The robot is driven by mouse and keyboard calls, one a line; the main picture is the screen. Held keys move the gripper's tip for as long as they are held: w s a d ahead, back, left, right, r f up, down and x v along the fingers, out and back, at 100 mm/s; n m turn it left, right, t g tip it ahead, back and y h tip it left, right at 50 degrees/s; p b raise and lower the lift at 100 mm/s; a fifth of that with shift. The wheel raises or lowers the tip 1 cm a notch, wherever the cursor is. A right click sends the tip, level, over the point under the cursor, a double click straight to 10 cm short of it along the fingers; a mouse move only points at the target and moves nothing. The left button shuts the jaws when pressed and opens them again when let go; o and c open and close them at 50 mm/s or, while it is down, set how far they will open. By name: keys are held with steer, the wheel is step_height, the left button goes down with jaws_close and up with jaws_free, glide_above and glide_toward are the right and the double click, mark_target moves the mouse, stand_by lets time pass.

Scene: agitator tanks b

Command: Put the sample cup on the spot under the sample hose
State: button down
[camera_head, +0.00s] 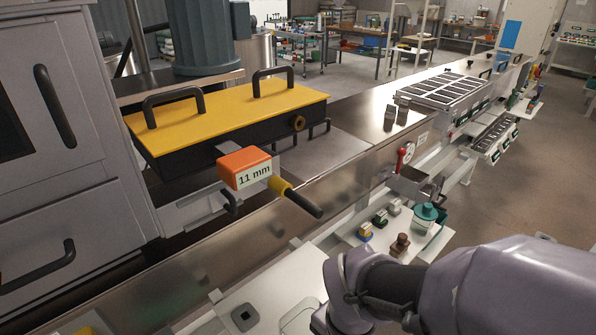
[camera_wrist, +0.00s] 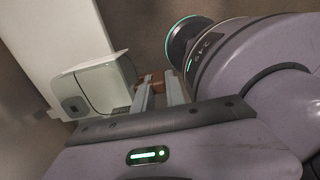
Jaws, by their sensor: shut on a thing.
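In the wrist view my gripper (camera_wrist: 160,90) is shut on a small orange-brown thing (camera_wrist: 151,78), seen between and just beyond the fingertips. It is mostly hidden by the fingers, so I cannot tell for sure that it is the sample cup. In the head view my arm reaches in from the lower right, and its fingers are hidden. I cannot make out the sample hose or the spot under it with certainty. A rounded pale block (camera_wrist: 105,85) on a white panel lies left of the fingertips in the wrist view.
In the head view a white shelf (camera_head: 350,238) holds several small items and a teal-lidded jar (camera_head: 427,215). A red-handled valve (camera_head: 403,157) is above a small metal tray (camera_head: 412,186). A black handle with a yellow collar (camera_head: 295,198) sticks out beside an orange "11 mm" block (camera_head: 243,167).

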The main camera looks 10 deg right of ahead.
steer(key=w+d+f+p, duration=0.1)
steer(key=w, duration=0.3)
steer(key=w+d+f+p, duration=0.2)
steer(key=w, duration=0.3)
steer(key=w+d+f+p, duration=0.1)
steer(key=w+f+p, duration=0.1)
steer(key=w, duration=0.3)
steer(key=shift+d, duration=0.25)
steer(key=c, duration=1.4)
jaws_free()
steer(key=shift+o, duration=0.2)
